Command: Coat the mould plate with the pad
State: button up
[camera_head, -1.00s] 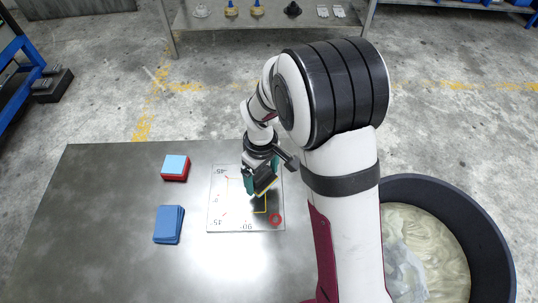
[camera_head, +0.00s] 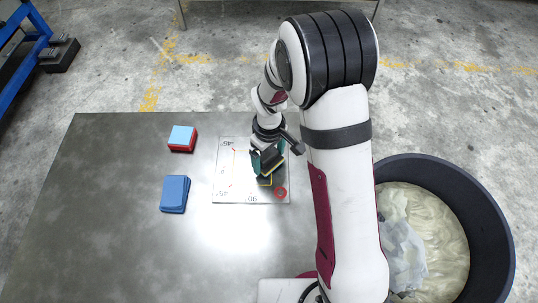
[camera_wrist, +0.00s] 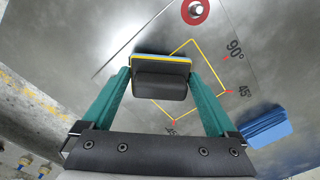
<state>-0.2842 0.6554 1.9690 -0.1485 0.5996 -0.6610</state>
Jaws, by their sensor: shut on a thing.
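My gripper (camera_head: 266,160) is shut on a dark pad (camera_wrist: 160,84) with a thin yellow and blue layer along its far edge. Its teal fingers hold the pad from both sides in the wrist view. The mould plate (camera_head: 227,188) is a grey, flat, marked sheet on the table. It carries angle marks, a yellow outline and a red ring, and it also shows in the wrist view (camera_wrist: 218,55). The pad is over the plate and covers part of the yellow outline. I cannot tell whether it touches the plate.
A blue stack (camera_head: 174,194) lies left of the plate. A red block with a light-blue top (camera_head: 182,139) sits behind it. A large dark bin (camera_head: 490,225) with pale contents stands right of my arm. The table's (camera_head: 110,230) left and front areas are clear.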

jog(key=shift+f, duration=0.6)
dwell(0.3)
jog(key=shift+a, duration=0.1)
